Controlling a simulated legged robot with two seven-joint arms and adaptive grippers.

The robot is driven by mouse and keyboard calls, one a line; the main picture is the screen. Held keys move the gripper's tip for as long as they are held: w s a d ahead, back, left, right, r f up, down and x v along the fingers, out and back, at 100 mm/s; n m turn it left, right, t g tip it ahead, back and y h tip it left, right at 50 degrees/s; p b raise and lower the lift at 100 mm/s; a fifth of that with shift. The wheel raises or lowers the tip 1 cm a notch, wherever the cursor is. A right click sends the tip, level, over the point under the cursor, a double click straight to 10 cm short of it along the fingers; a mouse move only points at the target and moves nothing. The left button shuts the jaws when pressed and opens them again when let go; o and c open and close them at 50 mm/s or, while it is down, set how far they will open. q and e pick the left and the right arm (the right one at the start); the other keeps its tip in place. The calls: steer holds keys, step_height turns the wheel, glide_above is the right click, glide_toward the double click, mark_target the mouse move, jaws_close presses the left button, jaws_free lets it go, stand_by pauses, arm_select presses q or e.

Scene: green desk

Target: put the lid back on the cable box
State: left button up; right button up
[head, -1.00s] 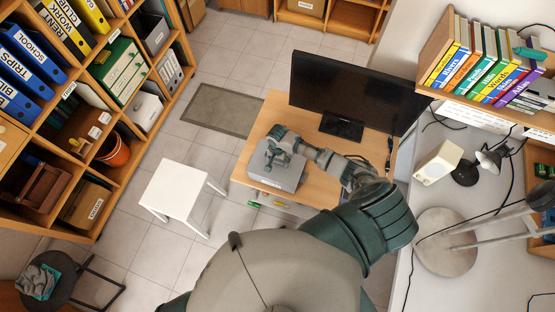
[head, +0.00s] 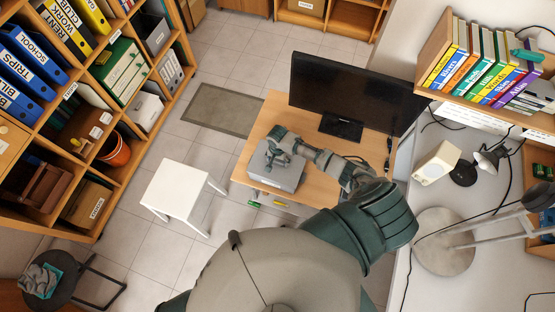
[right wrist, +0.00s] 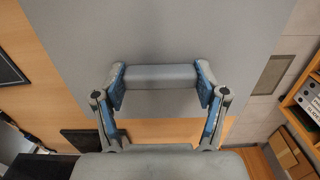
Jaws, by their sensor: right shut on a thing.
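The grey cable box (head: 268,183) sits on the wooden desk, with a pale label on its front side. A flat grey lid (head: 293,174) shows over the box; I cannot tell from above whether it rests fully on the rim. My right gripper (head: 276,157) is over the lid. In the right wrist view, the right gripper (right wrist: 160,87) is shut on the lid's grey bar handle (right wrist: 160,76), one blue-padded finger at each end. The lid's flat top (right wrist: 160,28) fills much of that view. My left gripper is not in view.
A black monitor (head: 350,90) stands at the back of the desk (head: 258,140). A white stool (head: 180,190) stands on the floor to the left. Shelves with binders line the left side. A lamp (head: 488,160) and a white speaker (head: 437,162) are at the right.

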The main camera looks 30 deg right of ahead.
steer(key=shift+p, duration=0.45)
stand_by(0.5)
steer(key=shift+f, duration=0.85)
stand_by(1.0)
steer(key=o, duration=1.2)
steer(key=shift+r, duration=0.1)
